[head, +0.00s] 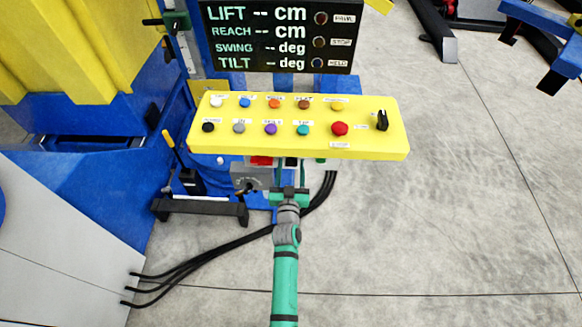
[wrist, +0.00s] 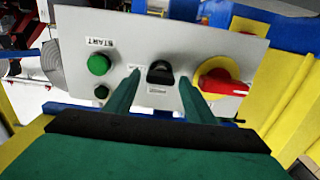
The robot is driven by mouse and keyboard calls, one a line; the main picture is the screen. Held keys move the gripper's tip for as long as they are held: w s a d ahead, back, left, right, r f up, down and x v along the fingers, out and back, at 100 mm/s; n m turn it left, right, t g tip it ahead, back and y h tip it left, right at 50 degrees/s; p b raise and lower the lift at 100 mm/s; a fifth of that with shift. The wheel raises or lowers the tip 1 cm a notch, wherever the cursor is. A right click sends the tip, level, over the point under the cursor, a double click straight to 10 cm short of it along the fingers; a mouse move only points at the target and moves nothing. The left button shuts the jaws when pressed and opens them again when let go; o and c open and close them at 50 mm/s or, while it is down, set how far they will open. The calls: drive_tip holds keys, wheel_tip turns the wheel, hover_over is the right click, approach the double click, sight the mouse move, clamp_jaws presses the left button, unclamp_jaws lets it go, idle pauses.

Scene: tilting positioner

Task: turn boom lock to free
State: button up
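My gripper (head: 289,172) reaches in just below the yellow button console in the head view. In the wrist view its two green fingers (wrist: 159,78) are spread apart, with a black selector knob (wrist: 160,73) between and beyond their tips. I cannot tell whether the fingers touch the knob. The knob sits on a light grey panel (wrist: 130,50), between a green START button (wrist: 99,65) and a red rotary handle on a yellow disc (wrist: 218,82). The small labels by the knob are unreadable, so I cannot confirm that it is the boom lock or read its setting.
The yellow console (head: 235,146) overhangs my gripper and carries several coloured buttons and a black knob (head: 382,121). A black display (head: 282,36) stands behind it. Black cables (head: 190,271) run across the floor at left.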

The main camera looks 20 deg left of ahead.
drive_tip(key=c, duration=0.8)
drive_tip(key=shift+n, duration=0.5)
drive_tip(key=n, duration=0.3)
drive_tip(key=shift+a+n, duration=0.1)
drive_tip(key=shift+n, duration=0.3)
drive_tip(key=n, duration=0.4)
drive_tip(key=shift+a+f+n, duration=0.1)
drive_tip(key=shift+n, duration=0.2)
drive_tip(key=shift+s+f+n, duration=0.1)
drive_tip(key=shift+n, duration=2)
drive_tip(key=shift+f+n, duration=0.1)
drive_tip(key=shift+n, duration=2)
